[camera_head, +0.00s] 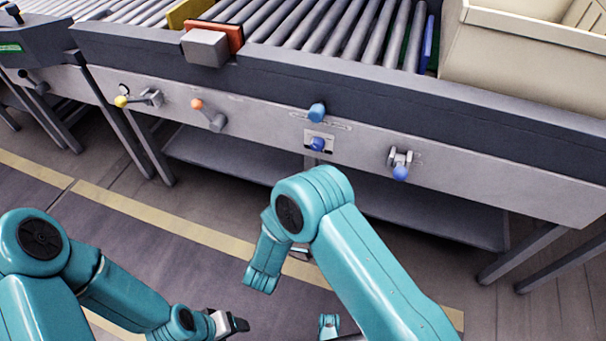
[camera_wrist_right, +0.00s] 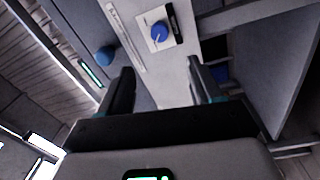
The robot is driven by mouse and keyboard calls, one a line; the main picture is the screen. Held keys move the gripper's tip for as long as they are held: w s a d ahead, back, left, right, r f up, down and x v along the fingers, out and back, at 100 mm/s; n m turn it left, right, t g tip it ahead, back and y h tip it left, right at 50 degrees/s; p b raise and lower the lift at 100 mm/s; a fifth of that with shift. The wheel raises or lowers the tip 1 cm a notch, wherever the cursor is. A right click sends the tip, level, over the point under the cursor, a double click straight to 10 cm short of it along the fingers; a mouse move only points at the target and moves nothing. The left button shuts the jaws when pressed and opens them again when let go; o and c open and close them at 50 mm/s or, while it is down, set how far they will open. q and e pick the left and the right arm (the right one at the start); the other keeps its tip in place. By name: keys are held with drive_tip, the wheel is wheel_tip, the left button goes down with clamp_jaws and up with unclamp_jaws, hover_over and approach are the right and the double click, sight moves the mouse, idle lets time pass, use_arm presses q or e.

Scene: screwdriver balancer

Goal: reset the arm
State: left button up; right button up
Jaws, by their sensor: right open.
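My right arm reaches in from the lower right of the head view, bent at the elbow in front of the conveyor. Its gripper is mostly hidden behind the forearm there. In the right wrist view my right gripper (camera_wrist_right: 158,88) is open, with nothing between its two dark fingers. Beyond the fingers is a pale panel with a blue dial (camera_wrist_right: 158,32). My left gripper (camera_head: 236,322) is low in the head view, over the floor and away from the conveyor. Its jaw opening is too small to judge.
The conveyor's front panel carries a yellow-knobbed lever (camera_head: 122,101), an orange-knobbed lever (camera_head: 197,104), a blue knob (camera_head: 317,112), a blue dial (camera_head: 318,144) and a blue-tipped lever (camera_head: 400,172). A grey-and-orange block (camera_head: 207,47) and beige crate (camera_head: 530,50) sit above. Floor lies open in front.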

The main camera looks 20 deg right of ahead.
drive_tip(key=shift+s+a+f, duration=0.1)
drive_tip(key=shift+s+a, duration=0.25)
drive_tip(key=shift+s, duration=0.25)
drive_tip(key=d+f+m+g, duration=0.3)
drive_tip(key=d+g, duration=0.1)
drive_tip(key=d, duration=1.1)
wheel_tip(320, 180, down, 6)
drive_tip(key=s+m+g+y, duration=0.2)
drive_tip(key=s+y, duration=0.1)
drive_tip(key=y, duration=0.2)
drive_tip(key=s+a+f+m+g+y, duration=0.3)
drive_tip(key=s+a+g+y, duration=0.25)
drive_tip(key=s, duration=0.45)
drive_tip(key=s+a+f+m+g+y, duration=0.35)
drive_tip(key=s+a, duration=0.35)
drive_tip(key=s, duration=0.3)
wheel_tip(320, 180, up, 22)
drive_tip(key=p, duration=2.1)
drive_tip(key=shift+f, duration=0.2)
